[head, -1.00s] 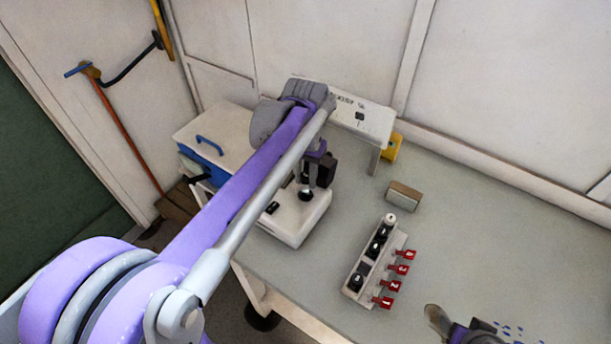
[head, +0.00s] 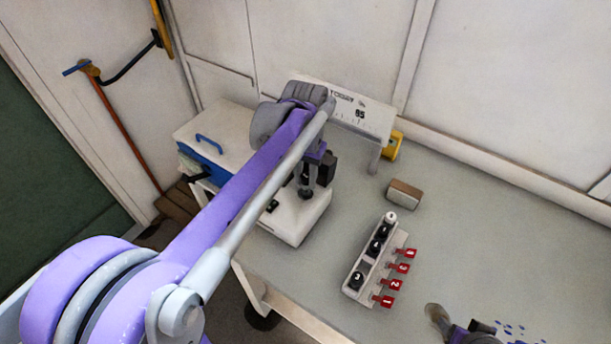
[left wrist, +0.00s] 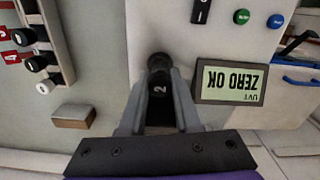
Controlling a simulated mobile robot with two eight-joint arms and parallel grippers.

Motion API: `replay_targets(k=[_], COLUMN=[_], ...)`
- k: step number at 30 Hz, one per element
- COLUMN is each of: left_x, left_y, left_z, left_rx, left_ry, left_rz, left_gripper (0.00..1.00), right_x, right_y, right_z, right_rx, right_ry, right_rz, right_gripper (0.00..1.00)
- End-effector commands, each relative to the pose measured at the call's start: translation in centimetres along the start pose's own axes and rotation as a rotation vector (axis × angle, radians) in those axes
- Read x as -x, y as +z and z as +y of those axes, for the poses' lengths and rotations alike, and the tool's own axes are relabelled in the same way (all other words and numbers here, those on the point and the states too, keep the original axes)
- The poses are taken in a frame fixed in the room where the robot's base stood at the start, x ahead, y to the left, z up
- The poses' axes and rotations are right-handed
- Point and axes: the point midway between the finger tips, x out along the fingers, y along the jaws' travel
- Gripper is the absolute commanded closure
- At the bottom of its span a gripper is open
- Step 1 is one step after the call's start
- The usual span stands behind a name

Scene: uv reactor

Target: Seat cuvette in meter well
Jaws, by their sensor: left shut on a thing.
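The meter is a white box (head: 295,220) at the table's left end. The left wrist view shows its white top (left wrist: 225,35), with a display (left wrist: 228,80) reading "ZERO OK". My left gripper (head: 308,185) is over the meter, pointing down. In the left wrist view it (left wrist: 158,80) is shut on the cuvette's black cap (left wrist: 158,92), marked 2. A dark round part (left wrist: 158,62) shows at the fingertips. The cuvette's lower end and the well are hidden, so I cannot tell how deep it sits. My right gripper (head: 470,333) is partly cut off at the bottom edge.
A white rack (head: 352,292) with several capped cuvettes and red numbered tags (head: 397,268) stands right of the meter. A small brown-and-white block (head: 404,194) lies behind it. A raised white panel (head: 350,108) stands behind the meter. The table's right side is mostly clear.

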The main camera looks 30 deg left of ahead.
Motion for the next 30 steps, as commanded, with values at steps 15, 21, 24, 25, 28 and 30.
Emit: replay_targets(k=[15,21,24,25,28,30], left_x=[-1.4,-1.9,-2.1,-2.2,-2.5,-2.6], left_y=[0.0,0.0,0.0,0.0,0.0,0.0], left_z=[0.0,0.0,0.0,0.0,0.0,0.0], left_rx=[0.0,0.0,0.0,0.0,0.0,0.0], left_ry=[0.0,0.0,0.0,0.0,0.0,0.0], left_rz=[0.0,-0.001,-0.001,-0.001,-0.001,-0.001], left_gripper=[1.0,1.0,1.0,1.0,1.0,1.0], right_x=[-0.7,-1.0,-1.1,-1.1,-1.3,-1.4], right_y=[0.9,1.2,1.3,1.4,1.5,1.6], right_z=[0.0,0.0,0.0,0.0,0.0,0.0], right_rx=[0.0,0.0,0.0,0.0,0.0,0.0], right_ry=[0.0,0.0,0.0,0.0,0.0,0.0], right_rz=[-0.008,-0.011,-0.012,-0.013,-0.014,-0.015], right_gripper=[0.4,0.4,0.4,0.4,0.4,0.4])
